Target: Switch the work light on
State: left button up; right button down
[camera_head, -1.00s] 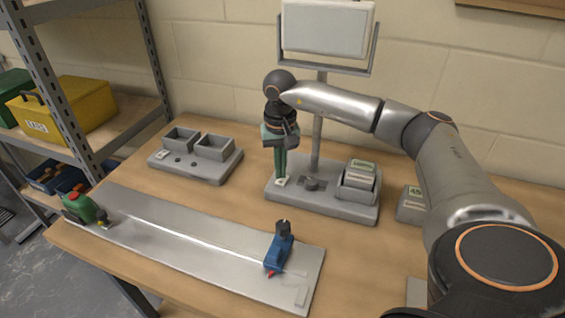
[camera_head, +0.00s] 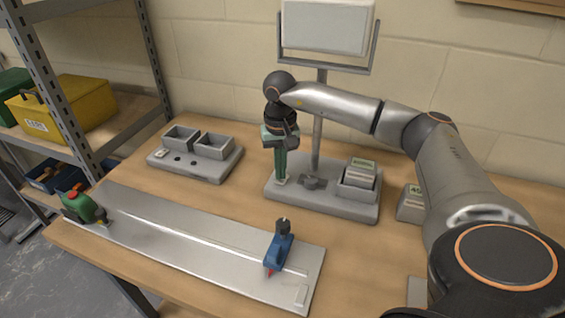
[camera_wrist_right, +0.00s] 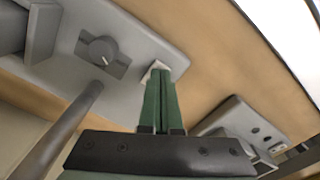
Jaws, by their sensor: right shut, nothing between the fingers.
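The work light has a pale rectangular lamp panel (camera_head: 327,27) in a grey bracket on a post, above a grey base (camera_head: 337,209). I cannot tell whether it is lit. A small white switch plate (camera_wrist_right: 147,77) sits on the base, partly hidden by my fingertips. A round grey knob (camera_wrist_right: 101,50) is beside it on the base. My right gripper (camera_head: 281,179), with green fingers, points down, shut and empty, its tips at or just above the switch plate. Contact is hard to tell. My left gripper is not in view.
The lamp post (camera_head: 317,145) stands just right of my right gripper. A bin (camera_head: 357,188) holding boxes is on the base's right. A twin-bin holder (camera_head: 195,168) stands to the left. A long metal plate (camera_head: 180,233) with two clamp-like tools lies in front.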

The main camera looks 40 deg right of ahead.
jog(key=shift+f+b, duration=0.35)
jog(key=shift+f, duration=0.25)
jog(key=shift+r, duration=0.2)
notch_tip(320, 180, up, 7)
jog(key=p, duration=0.6)
jog(key=shift+f, duration=0.1)
dwell(0.6)
